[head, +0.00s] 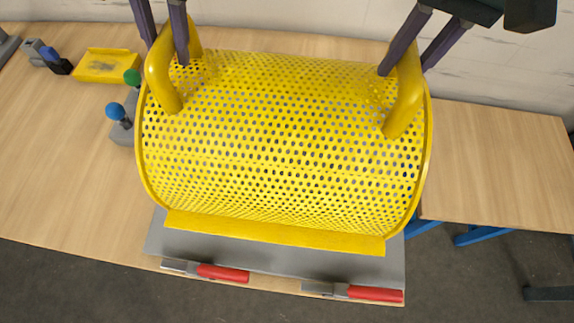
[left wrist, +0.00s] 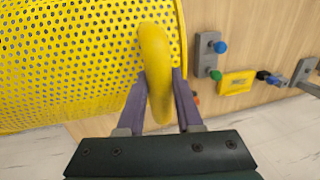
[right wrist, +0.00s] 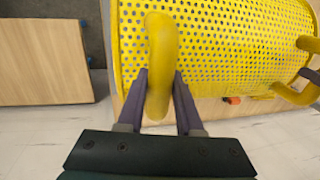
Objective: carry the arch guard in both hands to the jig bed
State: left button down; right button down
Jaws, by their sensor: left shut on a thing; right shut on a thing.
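The arch guard (head: 280,140) is a yellow perforated curved sheet with a thick yellow handle at each end. It covers the middle of the head view, over the grey jig bed (head: 270,252), whose front strip shows below it. Whether the guard touches the bed cannot be told. My left gripper (head: 172,62) is shut on the left handle, which also shows in the left wrist view (left wrist: 154,60). My right gripper (head: 402,70) is shut on the right handle, which shows in the right wrist view (right wrist: 160,60). Most of the bed is hidden under the guard.
Two red-handled clamps (head: 222,273) (head: 372,293) sit along the bed's front edge. Left of the guard stand a green knob (head: 132,77), a blue knob (head: 116,111) and a yellow tray (head: 107,65). A separate wooden table (head: 500,160) at right is bare.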

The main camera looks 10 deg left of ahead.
aim_at(181, 74)
pick_arm(q)
jog(key=shift+w+f, duration=0.1)
jog(key=shift+f, duration=0.3)
pick_arm(e)
jog(key=shift+w+f, duration=0.1)
jog(key=shift+f, duration=0.3)
